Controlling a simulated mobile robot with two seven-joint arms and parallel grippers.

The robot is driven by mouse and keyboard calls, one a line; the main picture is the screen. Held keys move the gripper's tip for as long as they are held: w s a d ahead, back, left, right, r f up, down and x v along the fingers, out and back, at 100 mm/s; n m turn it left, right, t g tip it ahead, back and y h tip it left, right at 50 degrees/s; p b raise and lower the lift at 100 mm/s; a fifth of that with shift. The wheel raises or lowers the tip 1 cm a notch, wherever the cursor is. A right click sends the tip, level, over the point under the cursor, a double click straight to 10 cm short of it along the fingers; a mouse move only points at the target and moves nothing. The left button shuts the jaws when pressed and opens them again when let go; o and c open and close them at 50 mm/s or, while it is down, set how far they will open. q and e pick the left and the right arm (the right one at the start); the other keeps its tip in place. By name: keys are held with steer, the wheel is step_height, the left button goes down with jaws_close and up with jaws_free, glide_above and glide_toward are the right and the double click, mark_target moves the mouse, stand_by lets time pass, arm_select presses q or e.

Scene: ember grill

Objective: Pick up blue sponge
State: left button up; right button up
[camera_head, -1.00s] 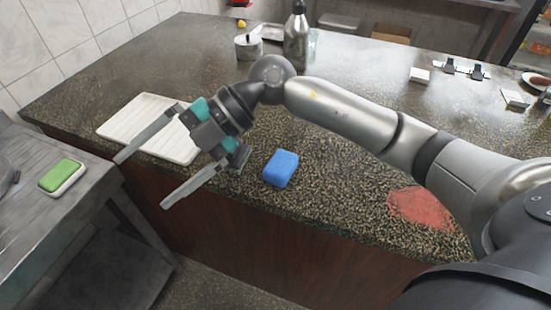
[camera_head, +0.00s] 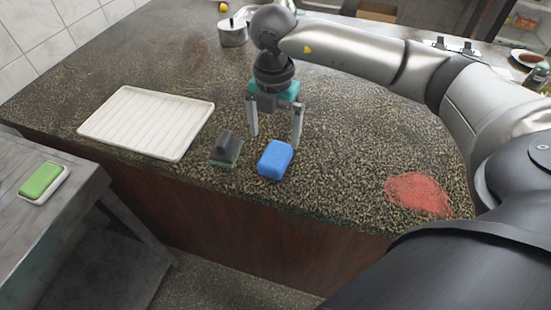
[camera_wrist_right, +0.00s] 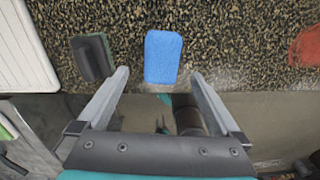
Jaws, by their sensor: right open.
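The blue sponge (camera_head: 275,159) lies on the speckled counter near its front edge. My right gripper (camera_head: 275,138) is open and empty, pointing down just behind the sponge in the head view. In the right wrist view, the blue sponge (camera_wrist_right: 163,56) lies ahead of the gap between the open fingers (camera_wrist_right: 162,82), and neither finger touches it. My left gripper is not in view.
A dark scrubber with a green base (camera_head: 226,149) sits left of the sponge. A white ribbed tray (camera_head: 150,122) lies farther left. A red patch (camera_head: 418,193) marks the counter at right. A green soap bar (camera_head: 41,180) in a white dish sits on the grey side table.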

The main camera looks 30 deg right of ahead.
mark_target(275, 155)
step_height(275, 155, down, 3)
steer(key=shift+r, duration=0.15)
steer(key=f, duration=0.5)
steer(key=shift+s+a+f, duration=0.1)
steer(key=shift+s, duration=0.2)
steer(key=c, duration=1.3)
